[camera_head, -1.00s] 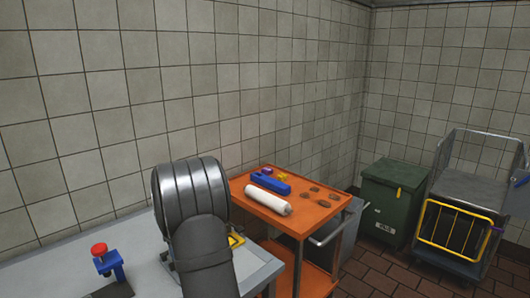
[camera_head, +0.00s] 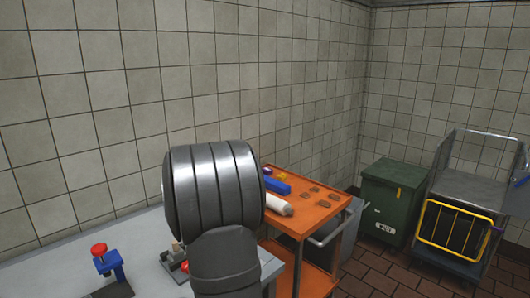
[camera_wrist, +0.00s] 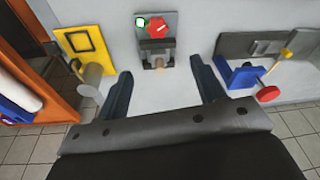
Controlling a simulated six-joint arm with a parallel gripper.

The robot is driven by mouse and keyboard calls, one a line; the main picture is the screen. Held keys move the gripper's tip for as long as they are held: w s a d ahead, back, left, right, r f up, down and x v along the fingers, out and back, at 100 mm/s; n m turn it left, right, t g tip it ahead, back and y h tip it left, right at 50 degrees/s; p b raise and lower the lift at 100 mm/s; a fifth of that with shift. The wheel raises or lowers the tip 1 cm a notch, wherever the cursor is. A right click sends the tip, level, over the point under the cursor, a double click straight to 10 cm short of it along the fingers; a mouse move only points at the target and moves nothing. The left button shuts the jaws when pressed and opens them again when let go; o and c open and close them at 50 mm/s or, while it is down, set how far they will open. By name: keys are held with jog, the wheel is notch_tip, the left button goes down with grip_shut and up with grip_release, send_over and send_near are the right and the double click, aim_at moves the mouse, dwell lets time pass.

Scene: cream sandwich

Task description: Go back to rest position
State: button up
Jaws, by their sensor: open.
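My gripper (camera_wrist: 163,95) shows in the wrist view with its two dark fingers wide apart and nothing between them. It is above the grey table (camera_wrist: 165,104). Beyond the fingertips is a grey fixture (camera_wrist: 172,22) with a red part (camera_wrist: 157,25) and a small green-edged piece. In the head view my grey arm covers the middle of the table (camera_head: 145,245), and the gripper itself is hidden there.
A blue stand with a red knob (camera_head: 99,249) is at the table's left. A yellow plate (camera_wrist: 85,42) lies left in the wrist view. An orange cart (camera_head: 318,222) holds a white roll (camera_head: 280,205) and several brown pieces. A green bin (camera_head: 393,200) stands behind it.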

jog(key=shift+s+d+f+t+y, duration=0.15)
jog(key=shift+s+d+t+y, duration=0.25)
jog(key=shift+d, duration=0.3)
jog(key=shift+s+d+f+t+y, duration=0.1)
jog(key=shift+s+d+t+y, duration=0.1)
jog(key=shift+s+d+y, duration=0.4)
jog(key=shift+w+d, duration=0.1)
jog(key=shift+w, duration=0.05)
